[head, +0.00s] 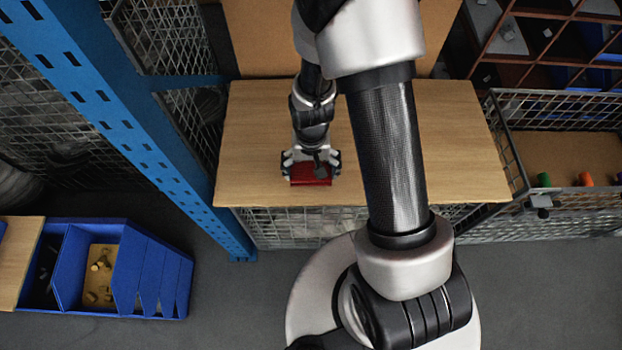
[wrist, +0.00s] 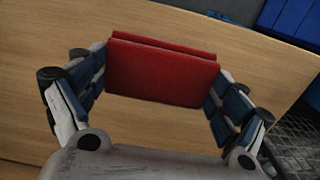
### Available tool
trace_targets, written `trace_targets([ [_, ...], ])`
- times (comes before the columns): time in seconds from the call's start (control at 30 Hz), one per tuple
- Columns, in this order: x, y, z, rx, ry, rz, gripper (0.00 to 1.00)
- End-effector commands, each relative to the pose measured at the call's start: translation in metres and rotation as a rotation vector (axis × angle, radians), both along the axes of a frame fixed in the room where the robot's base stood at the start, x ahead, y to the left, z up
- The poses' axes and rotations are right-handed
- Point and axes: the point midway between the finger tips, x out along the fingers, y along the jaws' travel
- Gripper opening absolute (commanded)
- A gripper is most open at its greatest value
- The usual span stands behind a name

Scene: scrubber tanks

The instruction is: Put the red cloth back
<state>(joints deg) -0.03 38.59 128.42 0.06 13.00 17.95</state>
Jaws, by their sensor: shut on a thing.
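The red cloth (head: 311,174) is a folded, flat red block at the front edge of a wooden board in the head view. My gripper (head: 311,164) reaches down over the board and is shut on the cloth, one finger on each side. In the wrist view the red cloth (wrist: 162,72) spans between the two dark fingers of my gripper (wrist: 160,85), with the wood surface behind it. I cannot tell whether the cloth touches the board or hangs just above it.
The wooden board (head: 260,130) is otherwise bare. A blue upright post (head: 130,120) stands at its left. Blue bins (head: 130,270) with small parts sit at lower left. A wire-mesh basket (head: 560,150) with coloured cylinders is at right. Open compartments (head: 540,40) are at top right.

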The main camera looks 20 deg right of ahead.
Motion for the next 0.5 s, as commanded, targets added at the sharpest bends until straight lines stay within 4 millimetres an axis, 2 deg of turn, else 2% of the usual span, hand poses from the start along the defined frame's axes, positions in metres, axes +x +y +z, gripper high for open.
trace_targets([
  [0.17, 0.0, 0.0, -0.013, 0.0, 0.0, 0.0, 0.72],
  [0.4, -0.001, 0.0, -0.047, 0.0, 0.001, 0.0, 0.72],
  [0.5, 0.0, 0.0, -0.047, 0.0, -0.002, 0.0, 0.69],
])
